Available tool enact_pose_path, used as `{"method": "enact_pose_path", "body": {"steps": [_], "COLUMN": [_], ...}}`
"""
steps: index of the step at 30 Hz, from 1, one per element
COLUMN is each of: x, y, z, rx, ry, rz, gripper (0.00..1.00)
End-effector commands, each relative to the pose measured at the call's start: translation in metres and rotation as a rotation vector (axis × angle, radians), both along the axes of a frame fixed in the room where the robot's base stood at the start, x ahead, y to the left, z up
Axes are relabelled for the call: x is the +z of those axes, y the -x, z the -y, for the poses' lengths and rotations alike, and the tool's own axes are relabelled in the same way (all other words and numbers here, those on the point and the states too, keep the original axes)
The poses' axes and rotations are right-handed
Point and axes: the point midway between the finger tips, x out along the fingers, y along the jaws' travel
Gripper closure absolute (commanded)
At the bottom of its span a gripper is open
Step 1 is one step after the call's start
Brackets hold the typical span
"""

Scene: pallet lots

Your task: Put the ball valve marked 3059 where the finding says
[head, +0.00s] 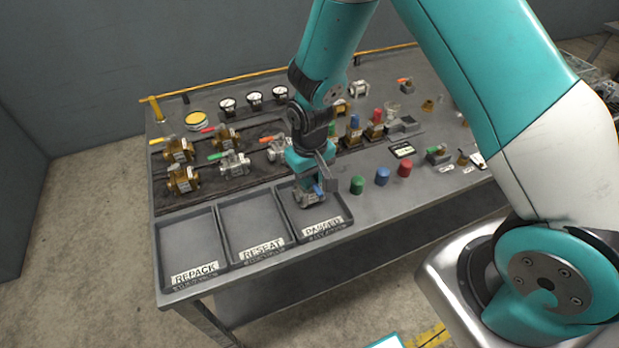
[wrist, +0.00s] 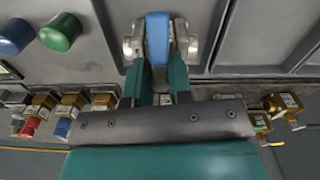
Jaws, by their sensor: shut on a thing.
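My gripper (head: 318,188) is shut on a silver ball valve with a blue handle (head: 308,198). In the wrist view the blue handle (wrist: 158,36) is between the fingers, with silver valve ends on both sides. The valve is in or just above the PASSED tray (head: 335,231); I cannot tell whether it touches the floor. No number is readable on it. The RESEAT tray (head: 265,253) and the REPACK tray (head: 192,279) stand to the left and are empty.
Several brass and silver valves (head: 178,150) stand on the dark strip behind the trays. Green (head: 357,185), blue (head: 382,176) and red (head: 405,168) caps stand right of the PASSED tray. Gauges (head: 254,98) and a yellow round tin (head: 196,120) are at the back.

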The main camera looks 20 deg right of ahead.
Motion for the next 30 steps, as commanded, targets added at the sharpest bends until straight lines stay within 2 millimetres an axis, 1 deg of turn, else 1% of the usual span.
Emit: {"method": "enact_pose_path", "body": {"steps": [1,4,11,15,16,17,18,19,26,30], "x": [-0.005,-0.011,-0.012,-0.017,-0.016,-0.015,-0.015,-0.015,-0.015,-0.008], "y": [0.000,0.000,0.000,0.000,0.000,0.000,0.000,0.000,0.000,0.000], "z": [0.000,0.000,0.000,0.000,0.000,0.000,0.000,0.000,0.000,0.000], "rx": [0.000,0.000,0.000,0.000,0.000,0.000,0.000,0.000,0.000,0.000], "ry": [0.000,0.000,0.000,0.000,0.000,0.000,0.000,0.000,0.000,0.000], "rz": [-0.001,0.001,0.002,0.002,0.001,0.001,0.001,0.000,0.000,0.003], "gripper": [1.00,1.00,1.00,1.00,0.73,0.66,0.57,0.55,0.55,0.55]}}
